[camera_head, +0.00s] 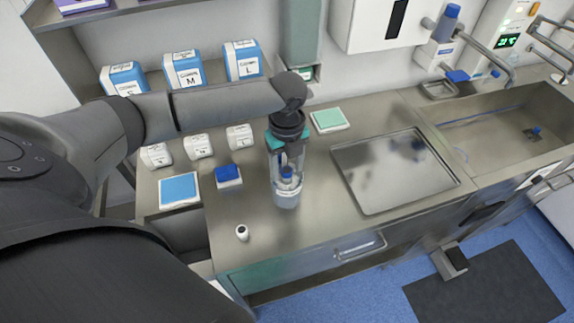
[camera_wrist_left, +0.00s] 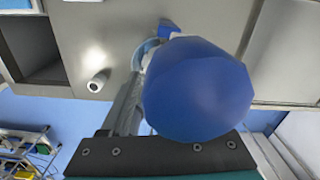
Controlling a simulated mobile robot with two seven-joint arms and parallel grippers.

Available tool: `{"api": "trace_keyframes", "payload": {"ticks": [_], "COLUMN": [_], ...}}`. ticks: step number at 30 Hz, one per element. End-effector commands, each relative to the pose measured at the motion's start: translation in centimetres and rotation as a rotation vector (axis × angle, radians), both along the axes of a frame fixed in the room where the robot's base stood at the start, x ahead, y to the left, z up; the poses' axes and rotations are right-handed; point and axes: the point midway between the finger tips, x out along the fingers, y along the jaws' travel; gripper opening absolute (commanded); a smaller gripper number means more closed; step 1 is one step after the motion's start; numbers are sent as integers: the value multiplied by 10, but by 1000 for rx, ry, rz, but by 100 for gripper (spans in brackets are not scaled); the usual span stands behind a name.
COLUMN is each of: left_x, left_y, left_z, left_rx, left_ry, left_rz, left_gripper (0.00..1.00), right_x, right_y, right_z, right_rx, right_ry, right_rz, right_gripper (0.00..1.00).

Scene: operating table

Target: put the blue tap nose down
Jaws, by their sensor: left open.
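In the head view a small blue-topped piece (camera_head: 287,173), which I take for the blue tap, stands on the steel counter above a pale lower part. My left gripper (camera_head: 287,188) points down over it, with its fingers open on either side. I cannot tell whether they touch it. In the left wrist view a large rounded blue shape (camera_wrist_left: 195,90) fills the middle, close to the camera, and hides much of the gripper. One grey finger (camera_wrist_left: 124,105) shows to its left. The tap's nose is not clear. My right gripper is not in view.
A small white roll (camera_head: 242,232) lies near the counter's front edge. A blue box (camera_head: 228,175) and a blue-topped pad (camera_head: 180,189) lie to the left. A steel tray (camera_head: 350,188) and a sink (camera_head: 470,150) are to the right. Boxes line the back.

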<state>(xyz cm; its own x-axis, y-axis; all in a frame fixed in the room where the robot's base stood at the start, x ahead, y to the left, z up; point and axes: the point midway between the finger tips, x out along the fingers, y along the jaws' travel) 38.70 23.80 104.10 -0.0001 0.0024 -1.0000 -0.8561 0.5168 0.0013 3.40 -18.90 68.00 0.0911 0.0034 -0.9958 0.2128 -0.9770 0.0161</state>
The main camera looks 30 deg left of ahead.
Motion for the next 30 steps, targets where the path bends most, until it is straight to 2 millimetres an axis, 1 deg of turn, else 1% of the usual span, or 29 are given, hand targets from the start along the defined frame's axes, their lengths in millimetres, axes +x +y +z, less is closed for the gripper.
{"api": "trace_keyframes", "payload": {"ticks": [5, 12, 15, 18, 23, 30], "left_x": [1, 2, 1, 1, 1, 0], "left_y": [0, 0, 0, 0, 0, 0], "left_z": [21, 73, 93, 108, 120, 123], "left_rx": [-1, -1, 0, -1, -1, -1], "left_ry": [-4, -6, -4, -4, -2, 1], "left_rz": [0, 0, 0, 1, 1, 1], "left_gripper": [62, 62, 62, 62, 62, 62], "right_x": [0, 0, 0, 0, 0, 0], "right_y": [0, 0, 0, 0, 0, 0], "right_z": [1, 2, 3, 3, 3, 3], "right_rx": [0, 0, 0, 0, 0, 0], "right_ry": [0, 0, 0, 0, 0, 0], "right_rz": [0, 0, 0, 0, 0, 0], "right_gripper": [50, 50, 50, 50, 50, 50]}}
